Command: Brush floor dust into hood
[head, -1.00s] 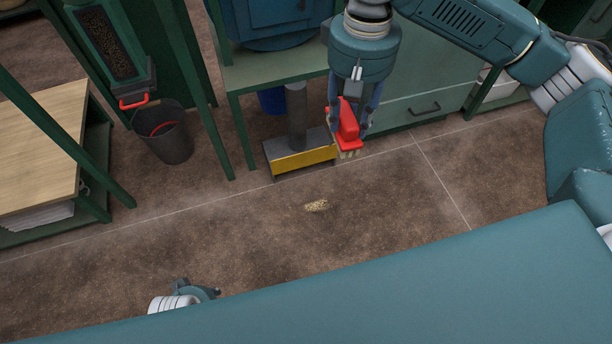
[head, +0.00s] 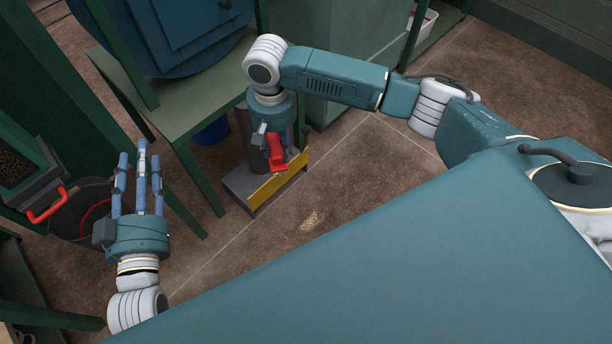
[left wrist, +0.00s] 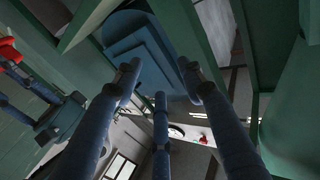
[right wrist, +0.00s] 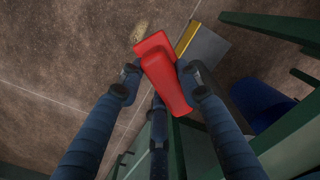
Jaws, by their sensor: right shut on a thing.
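A small patch of tan dust (head: 312,220) lies on the brown floor; it also shows in the right wrist view (right wrist: 140,32). The grey hood (head: 238,184) with a yellow front edge (head: 280,182) stands on the floor behind the dust, with a grey pipe rising from it. My right gripper (head: 277,160) is shut on a red brush (head: 276,150), held above the hood; the brush also shows in the right wrist view (right wrist: 165,75). The bristles are hidden in the head view. My left gripper (head: 140,165) is open and empty, fingers pointing away, left of the hood.
A green table (head: 190,100) stands behind the hood, its legs close to my left gripper. A dark bucket (head: 85,222) and a red handle (head: 47,205) are at the left. A blue bin (head: 212,132) is under the table. Floor right of the dust is clear.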

